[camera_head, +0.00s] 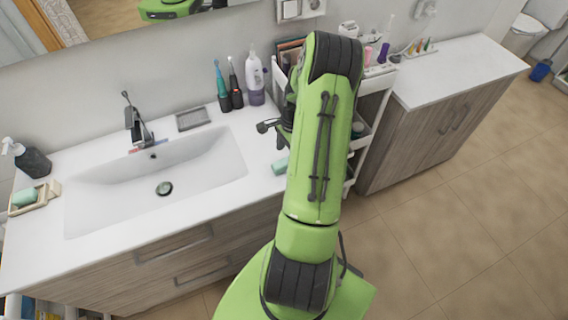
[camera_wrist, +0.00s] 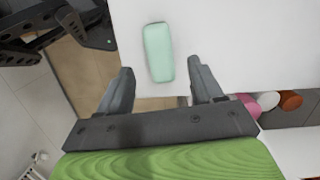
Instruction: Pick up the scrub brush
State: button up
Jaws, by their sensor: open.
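A smooth mint-green rounded block (camera_wrist: 158,52) lies on the white counter in the wrist view. It may be the scrub brush; no bristles show. It also shows in the head view (camera_head: 280,166), near the counter's right end and partly hidden by my arm. My gripper (camera_wrist: 161,68) is open and empty in the wrist view. The block lies ahead of and between its two fingers in the picture; I cannot tell the height gap. In the head view my arm hides most of the gripper.
The sink basin (camera_head: 155,185) with its tap (camera_head: 137,122) lies left of the block. Electric toothbrushes (camera_head: 229,88) and a purple-white bottle (camera_head: 254,78) stand behind. A white cart (camera_head: 373,88) with bottles stands right of the counter. A soap dish (camera_head: 40,205) sits far left.

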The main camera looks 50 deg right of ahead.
aim_at(284, 161)
jog(key=f, duration=0.3)
jog(key=a+f, duration=0.1)
jog(key=shift+w+f, duration=0.2)
jog(key=shift+w, duration=0.05)
jog(key=shift+d+f, duration=0.1)
jog(key=shift+f, duration=0.3)
jog(key=shift+c, duration=0.7)
jog(key=c, duration=0.9)
notch_tip(284, 161, up, 10)
jog(key=shift+r, duration=0.1)
